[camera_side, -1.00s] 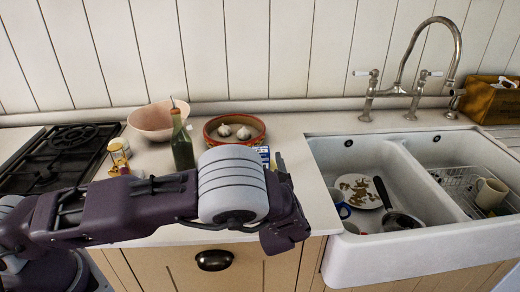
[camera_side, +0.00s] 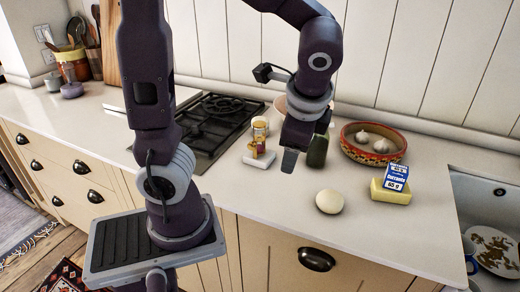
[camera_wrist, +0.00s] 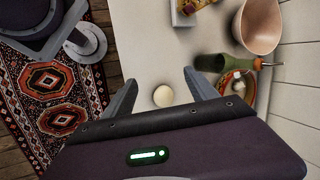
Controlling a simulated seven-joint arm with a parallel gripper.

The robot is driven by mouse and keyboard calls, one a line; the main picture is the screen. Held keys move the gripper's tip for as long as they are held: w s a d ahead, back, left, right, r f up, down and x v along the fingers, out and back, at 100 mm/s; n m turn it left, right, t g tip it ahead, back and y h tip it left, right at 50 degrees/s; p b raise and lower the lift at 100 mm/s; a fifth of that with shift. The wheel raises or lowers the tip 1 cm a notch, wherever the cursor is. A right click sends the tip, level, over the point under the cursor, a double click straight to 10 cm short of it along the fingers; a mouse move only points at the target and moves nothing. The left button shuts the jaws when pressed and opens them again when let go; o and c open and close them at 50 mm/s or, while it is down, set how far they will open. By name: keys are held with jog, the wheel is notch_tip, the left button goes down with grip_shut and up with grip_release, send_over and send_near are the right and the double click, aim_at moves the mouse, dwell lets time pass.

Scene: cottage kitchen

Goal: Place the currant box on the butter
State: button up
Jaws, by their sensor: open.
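The blue and white currant box (camera_side: 397,177) is at the right of the counter in the side view. It appears to rest on top of the yellow butter block (camera_side: 390,194), slightly tilted. My gripper (camera_side: 291,161) is up and to the left of them, apart from both. In the wrist view its two fingers (camera_wrist: 160,84) are spread with nothing held. The box and butter are not visible in the wrist view.
A pale round item (camera_side: 329,201) lies on the counter, between the fingers in the wrist view. A green bottle (camera_side: 317,152) stands behind my gripper, with a dish of garlic (camera_side: 371,158) to its right. The hob (camera_side: 215,125) is left; the sink (camera_side: 485,205) is right.

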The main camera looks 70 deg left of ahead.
jog(key=s+d+r+n+t+h, duration=0.4)
jog(key=s+n, duration=0.3)
jog(key=s, duration=0.2)
jog(key=shift+s+d+r+n+h, duration=0.3)
jog(key=shift+d+r+h, duration=0.1)
jog(key=shift+d, duration=0.45)
